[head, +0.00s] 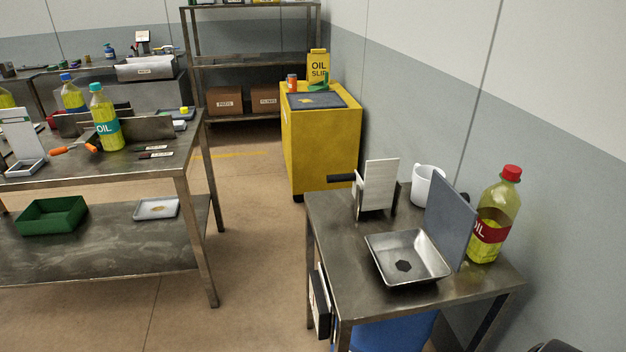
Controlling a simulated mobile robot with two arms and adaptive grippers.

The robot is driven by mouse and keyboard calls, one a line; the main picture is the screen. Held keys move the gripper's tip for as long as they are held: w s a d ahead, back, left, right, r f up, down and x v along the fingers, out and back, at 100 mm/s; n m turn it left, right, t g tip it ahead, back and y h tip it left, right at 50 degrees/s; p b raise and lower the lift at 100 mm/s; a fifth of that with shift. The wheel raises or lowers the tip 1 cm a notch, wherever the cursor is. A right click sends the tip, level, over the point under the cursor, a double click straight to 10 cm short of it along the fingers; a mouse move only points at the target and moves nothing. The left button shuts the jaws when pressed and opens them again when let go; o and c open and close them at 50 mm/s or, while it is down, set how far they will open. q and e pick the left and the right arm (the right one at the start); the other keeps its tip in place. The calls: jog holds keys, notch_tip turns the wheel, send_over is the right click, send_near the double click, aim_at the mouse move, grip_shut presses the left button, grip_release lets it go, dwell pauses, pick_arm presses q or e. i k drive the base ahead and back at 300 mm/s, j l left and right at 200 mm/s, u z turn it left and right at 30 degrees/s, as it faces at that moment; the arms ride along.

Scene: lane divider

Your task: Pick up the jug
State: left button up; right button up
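A white jug-like vessel (427,187) stands upright on the small metal table (338,225) at the right, toward its back edge by the wall. A grey upright divider panel (450,222) stands in front and to the right of it and hides part of its lower right side. An oil bottle (488,215) with a red cap and red label, holding yellow liquid, stands on the other side of the panel. Neither of my grippers is in view.
A metal tray (386,268) lies before the panel; a white ribbed stand (376,188) is left of the vessel. A yellow cabinet (321,150) stands behind. A larger workbench (110,173) with a teal-capped oil bottle (105,122) is left. Open floor lies between the tables.

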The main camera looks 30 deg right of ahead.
aim_at(423, 183)
jog(key=i+j+u, duration=0.2)
jog(key=i+j, duration=0.15)
jog(key=i+j+u, duration=0.25)
jog(key=i, duration=0.25)
jog(key=i+z, duration=0.5)
jog(key=z, duration=0.2)
jog(key=i+j+z, duration=0.2)
jog(key=z, duration=0.15)
jog(key=i+z, duration=0.2)
jog(key=z, duration=0.25)
jog(key=i+z, duration=0.2)
jog(key=z, duration=0.3)
jog(key=i+j+z, duration=0.15)
jog(key=z, duration=0.3)
jog(key=i+j+z, duration=0.15)
jog(key=z, duration=0.35)
jog(key=i+j+z, duration=0.1)
jog(key=j+z, duration=0.15)
jog(key=z, duration=0.2)
